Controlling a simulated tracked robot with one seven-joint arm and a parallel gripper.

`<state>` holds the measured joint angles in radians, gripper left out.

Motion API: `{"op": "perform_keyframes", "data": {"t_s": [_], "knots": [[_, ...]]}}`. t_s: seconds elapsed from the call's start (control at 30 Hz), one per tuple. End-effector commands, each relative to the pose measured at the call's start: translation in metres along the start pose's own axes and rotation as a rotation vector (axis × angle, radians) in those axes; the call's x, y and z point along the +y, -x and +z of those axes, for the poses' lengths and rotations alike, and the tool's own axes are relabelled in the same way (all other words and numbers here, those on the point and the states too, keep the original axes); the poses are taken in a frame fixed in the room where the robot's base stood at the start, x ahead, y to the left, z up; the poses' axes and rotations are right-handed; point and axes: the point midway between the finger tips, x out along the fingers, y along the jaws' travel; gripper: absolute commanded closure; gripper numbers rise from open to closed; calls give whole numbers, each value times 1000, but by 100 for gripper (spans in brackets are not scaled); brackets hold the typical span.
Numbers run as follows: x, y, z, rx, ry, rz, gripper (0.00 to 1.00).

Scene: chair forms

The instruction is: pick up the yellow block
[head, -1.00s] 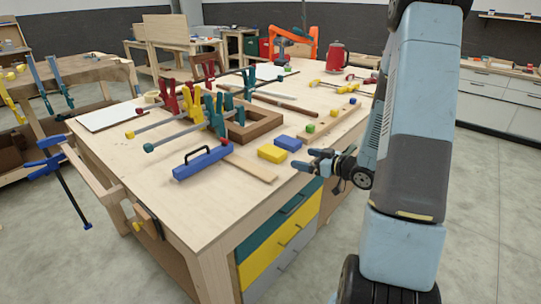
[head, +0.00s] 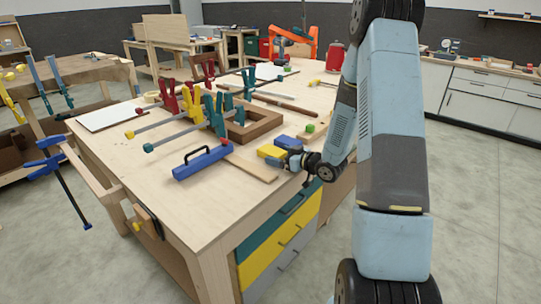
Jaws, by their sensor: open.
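The yellow block (head: 269,152) lies on the workbench near its right edge. A blue block (head: 288,142) lies just behind and to the right of it. My gripper (head: 282,162) is open at the right end of the yellow block, reaching in from the right. The fingers overlap the block's right end in this view. I cannot tell whether they touch it or are above it. Part of the block's right side is hidden by the gripper.
A wooden frame (head: 252,124) and several clamps (head: 213,112) lie behind. A green cube (head: 310,128) stands farther back.

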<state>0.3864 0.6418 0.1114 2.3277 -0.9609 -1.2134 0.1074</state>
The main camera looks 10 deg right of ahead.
Motion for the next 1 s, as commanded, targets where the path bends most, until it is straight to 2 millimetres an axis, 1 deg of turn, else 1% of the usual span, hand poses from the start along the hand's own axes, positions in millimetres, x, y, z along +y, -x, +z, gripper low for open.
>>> {"op": "perform_keyframes", "data": {"t_s": [0.03,0.13,0.37,1.0], "knots": [[0,-8,-1,1,1,-1,4],[0,-16,-1,2,1,-1,4],[0,-18,-1,2,1,1,4],[0,-18,-1,1,1,0,65]]}}
